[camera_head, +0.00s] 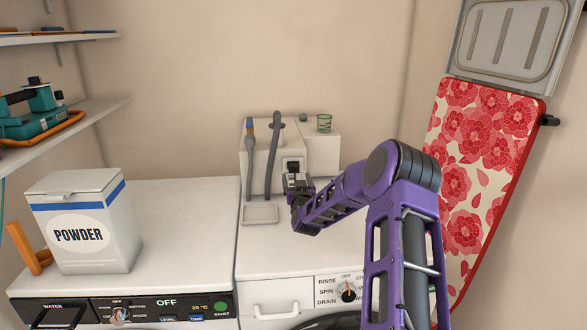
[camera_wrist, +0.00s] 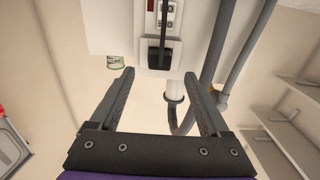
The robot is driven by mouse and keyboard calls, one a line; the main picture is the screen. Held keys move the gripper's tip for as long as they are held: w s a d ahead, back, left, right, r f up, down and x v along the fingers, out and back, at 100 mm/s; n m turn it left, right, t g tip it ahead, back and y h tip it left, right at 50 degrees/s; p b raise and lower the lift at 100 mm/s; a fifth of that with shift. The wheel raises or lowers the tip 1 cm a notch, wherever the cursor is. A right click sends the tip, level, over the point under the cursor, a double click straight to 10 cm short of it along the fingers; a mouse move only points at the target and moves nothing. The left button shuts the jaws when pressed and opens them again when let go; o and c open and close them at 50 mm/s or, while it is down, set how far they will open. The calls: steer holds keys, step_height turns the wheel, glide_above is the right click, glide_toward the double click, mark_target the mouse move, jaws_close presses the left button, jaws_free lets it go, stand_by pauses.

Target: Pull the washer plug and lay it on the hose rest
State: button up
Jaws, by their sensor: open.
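A black plug (camera_head: 293,166) sits in the front of a white wall box behind the machines. It also shows in the wrist view (camera_wrist: 157,55), with a dark cord running from it. My gripper (camera_head: 295,182) is just in front of the plug. In the wrist view its two fingers (camera_wrist: 160,75) are apart with nothing between them, and the plug lies beyond the fingertips, roughly centred. A shallow pale tray (camera_head: 260,221) lies on the machine top to the left of my gripper; I cannot tell if it is the hose rest.
Grey hoses (camera_head: 273,160) run down the wall box left of the plug. A green cup (camera_head: 324,123) stands on the box's right part. A powder box (camera_head: 85,218) stands on the left machine. A flowered ironing board (camera_head: 480,150) leans at the right. The machine top (camera_head: 270,252) is mostly clear.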

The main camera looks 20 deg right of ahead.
mark_target(294, 171)
steer(key=b+x, duration=0.1)
steer(key=x, duration=0.2)
steer(key=b+x, duration=0.1)
steer(key=x, duration=0.1)
steer(key=shift+w+d+f, duration=0.1)
steer(key=shift+w+f, duration=0.1)
steer(key=shift+w, duration=0.2)
steer(key=shift+w+d+r+b, duration=0.2)
steer(key=shift+w+b, duration=0.2)
steer(key=shift+w, duration=0.25)
steer(key=shift+b, duration=0.95)
stand_by(0.3)
jaws_close()
stand_by(0.3)
steer(key=shift+s, duration=0.1)
steer(key=shift+b+v, duration=0.7)
steer(key=shift+v, duration=2.2)
